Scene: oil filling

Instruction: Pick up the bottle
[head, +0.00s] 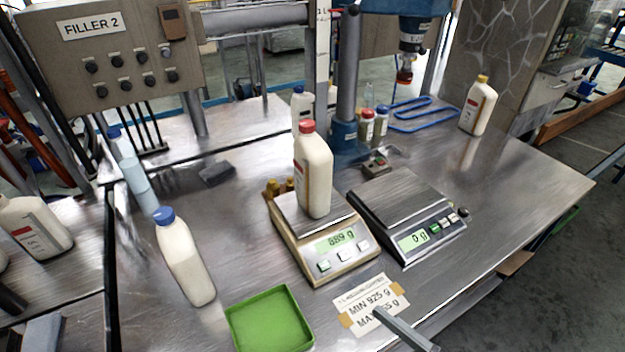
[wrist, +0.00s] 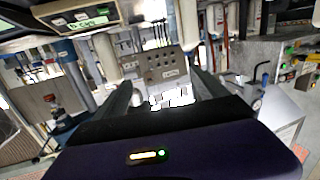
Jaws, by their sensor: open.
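A white bottle with a red cap (head: 314,175) stands upright on the pan of the left scale (head: 345,262). A white bottle with a blue cap (head: 187,262) stands at the front left of the steel table. Another blue-capped bottle (head: 301,108) stands behind the red-capped one, partly hidden. A yellow-capped bottle (head: 479,106) stands at the far right. The task does not say which bottle. My gripper (wrist: 160,84) is open, its two dark fingers apart with nothing between them. In the wrist view, which looks upside down, white bottles (wrist: 105,55) hang at the top.
The right scale (head: 402,205) is empty and reads 0 g. A green tray (head: 270,322) and a paper note (head: 369,302) lie at the front. The filler post (head: 347,80) and control box (head: 118,62) stand behind. The table's right part is mostly clear.

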